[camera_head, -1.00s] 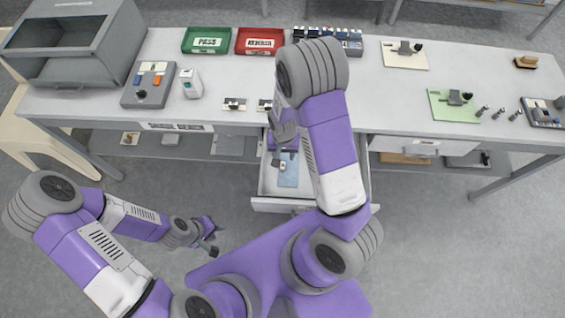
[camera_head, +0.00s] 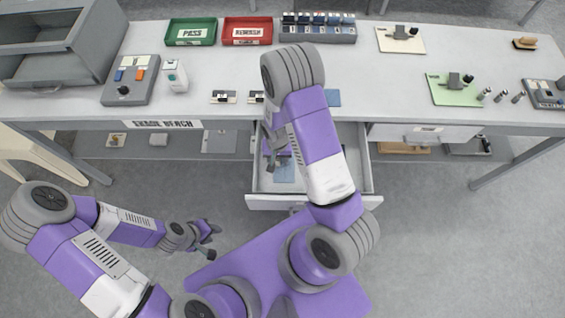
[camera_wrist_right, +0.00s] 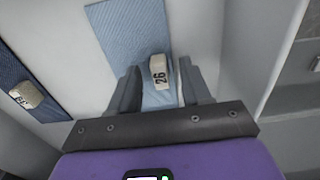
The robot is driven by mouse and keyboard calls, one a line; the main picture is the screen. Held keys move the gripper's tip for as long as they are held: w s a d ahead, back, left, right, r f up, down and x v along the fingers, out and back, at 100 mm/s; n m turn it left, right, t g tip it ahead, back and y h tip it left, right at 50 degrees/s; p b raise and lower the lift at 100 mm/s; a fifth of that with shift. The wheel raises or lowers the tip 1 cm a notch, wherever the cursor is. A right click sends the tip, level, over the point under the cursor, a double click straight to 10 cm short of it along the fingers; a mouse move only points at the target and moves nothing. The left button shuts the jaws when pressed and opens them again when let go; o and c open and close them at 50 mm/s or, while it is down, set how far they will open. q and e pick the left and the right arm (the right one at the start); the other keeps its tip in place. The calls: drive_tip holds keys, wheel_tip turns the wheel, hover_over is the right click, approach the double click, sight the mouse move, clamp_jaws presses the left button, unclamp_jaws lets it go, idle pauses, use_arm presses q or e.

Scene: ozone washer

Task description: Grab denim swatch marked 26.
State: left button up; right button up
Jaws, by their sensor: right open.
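A light blue denim swatch (camera_wrist_right: 128,32) with a pale tag marked 26 (camera_wrist_right: 158,71) lies in the open drawer. My right gripper (camera_wrist_right: 160,92) is open, with its two fingers on either side of the tag and the swatch's lower part; I see no grip on it. In the head view the swatch (camera_head: 285,172) shows partly beside my right gripper (camera_head: 276,160), which is inside the drawer. A darker blue swatch (camera_wrist_right: 18,66) with its own tag lies to the left in the wrist view. My left gripper (camera_head: 212,240) is apart from the table, with its fingers spread and empty.
The drawer's front (camera_head: 275,202) and side walls surround my right gripper closely. The tabletop (camera_head: 215,60) is above it, with a green tray (camera_head: 191,31), a red tray (camera_head: 247,30) and a control box (camera_head: 130,80). Open floor lies around my left gripper.

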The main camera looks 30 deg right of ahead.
clamp_jaws()
idle(0.4)
